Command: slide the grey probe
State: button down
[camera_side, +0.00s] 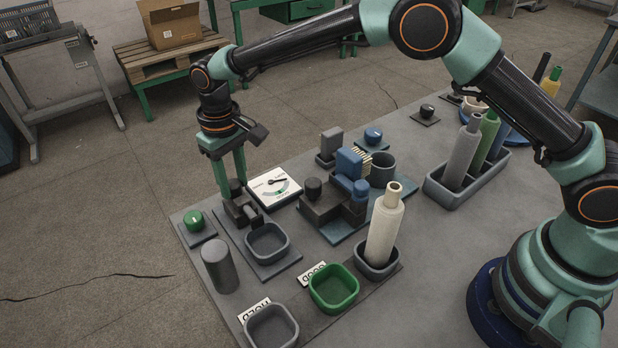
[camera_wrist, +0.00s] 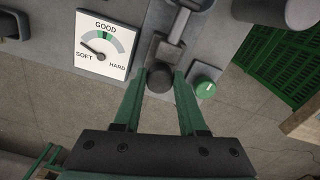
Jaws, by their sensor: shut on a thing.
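The grey probe (camera_side: 241,213) is a dark sliding block with a round knob (camera_wrist: 160,78), on a plate at the table's left part. My gripper (camera_side: 234,187) comes down from above, its green fingers shut on either side of the knob. In the wrist view my gripper (camera_wrist: 160,76) has the knob between its fingertips, with the probe's bar (camera_wrist: 171,42) running away beyond it. An empty grey cup (camera_side: 268,243) stands on the same plate in front of the probe. The white gauge (camera_side: 275,187) is beside it; its needle shows near SOFT in the wrist view (camera_wrist: 104,45).
Empty green (camera_side: 334,287) and grey (camera_side: 271,328) bins are in front. A cream cone (camera_side: 384,226) stands in a holder. The blue-and-black winder block (camera_side: 337,190) is to the right.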

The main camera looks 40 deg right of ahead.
jog(key=shift+w+r, duration=0.15)
jog(key=shift+w, duration=1.5)
jog(key=shift+c, duration=2.3)
grip_release()
jog(key=shift+w, duration=0.1)
notch_tip(320, 180, up, 12)
jog(key=shift+d+r, duration=0.1)
